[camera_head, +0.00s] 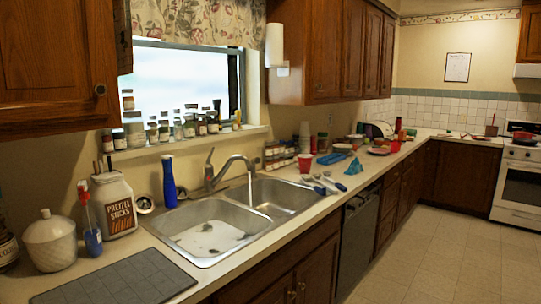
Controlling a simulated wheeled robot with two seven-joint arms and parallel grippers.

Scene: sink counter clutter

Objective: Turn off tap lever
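The chrome tap (236,161) stands behind the double steel sink (207,260), its spout curving out over the basins. Its lever (210,157) rises tilted upward at the left of the spout. A thin pale streak, which looks like running water (250,187), hangs below the spout end near the divider. The left basin has a whitish patch with dark specks on its bottom. Neither of my grippers is in the head view.
A blue bottle (169,182) stands left of the tap, near a pretzel jar (115,205) and a white lidded pot (50,242). A grey mat (120,283) lies at the front left. Utensils (324,184) and a red cup (305,163) are right of the sink. The floor is clear.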

